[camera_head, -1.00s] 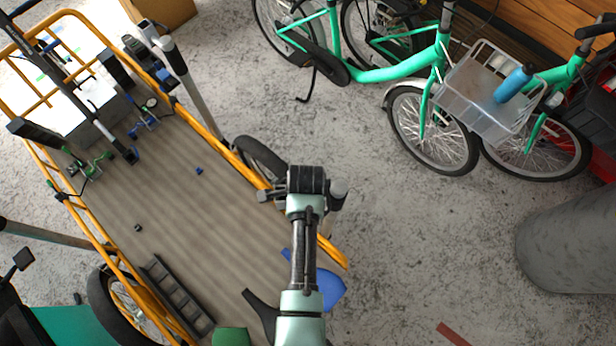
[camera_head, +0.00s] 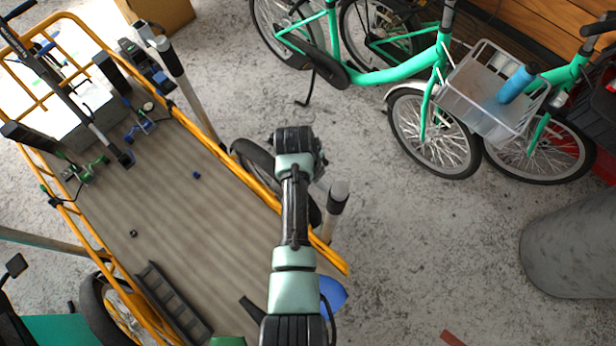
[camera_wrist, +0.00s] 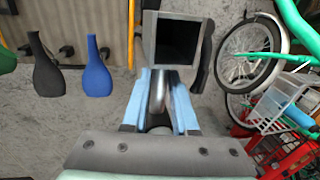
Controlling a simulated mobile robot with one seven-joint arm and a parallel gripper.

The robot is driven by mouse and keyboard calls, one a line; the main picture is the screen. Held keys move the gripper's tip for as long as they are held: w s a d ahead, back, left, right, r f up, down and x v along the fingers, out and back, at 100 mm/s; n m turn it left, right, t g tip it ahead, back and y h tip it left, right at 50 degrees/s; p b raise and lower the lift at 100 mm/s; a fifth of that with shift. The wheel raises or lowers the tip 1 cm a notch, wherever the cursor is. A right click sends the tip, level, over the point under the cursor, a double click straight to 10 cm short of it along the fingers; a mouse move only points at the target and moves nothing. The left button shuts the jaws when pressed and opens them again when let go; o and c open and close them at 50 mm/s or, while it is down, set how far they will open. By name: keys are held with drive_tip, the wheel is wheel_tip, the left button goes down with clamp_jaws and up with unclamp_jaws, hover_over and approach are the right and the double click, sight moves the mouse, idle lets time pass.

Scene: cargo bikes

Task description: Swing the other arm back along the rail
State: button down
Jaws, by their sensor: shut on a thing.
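My gripper (camera_wrist: 160,85) has light-blue fingers on both sides of a shiny metal bar (camera_wrist: 158,98) and is shut on it. A dark square hollow end (camera_wrist: 180,42) lies just beyond the fingertips in the wrist view. In the head view my wrist hides the fingers, beside the cargo bike's right orange rail (camera_head: 255,187). A grey arm with a black cap (camera_head: 336,206) shows just right of my wrist; whether it is the held bar is unclear. Another grey capped arm (camera_head: 192,88) stands tilted farther up the same rail.
The bike's wooden deck (camera_head: 165,200) carries clamps, small loose parts and a black tray (camera_head: 172,302). A bike wheel (camera_head: 252,158) is close to my wrist. Green bikes (camera_head: 400,70) stand at upper right, a grey cylinder (camera_head: 570,255) at lower right. Floor between is clear.

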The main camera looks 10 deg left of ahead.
drive_tip(key=shift+w+d+m, duration=0.2)
drive_tip(key=shift+m, duration=0.1)
idle(0.4)
drive_tip(key=c, duration=0.7)
unclamp_jaws()
drive_tip(key=shift+r, duration=0.1)
drive_tip(key=r, duration=0.4)
drive_tip(key=s+a+r, duration=0.1)
drive_tip(key=r, duration=0.3)
drive_tip(key=s+r+b, duration=0.1)
drive_tip(key=r, duration=0.3)
drive_tip(key=shift+a+r, duration=0.3)
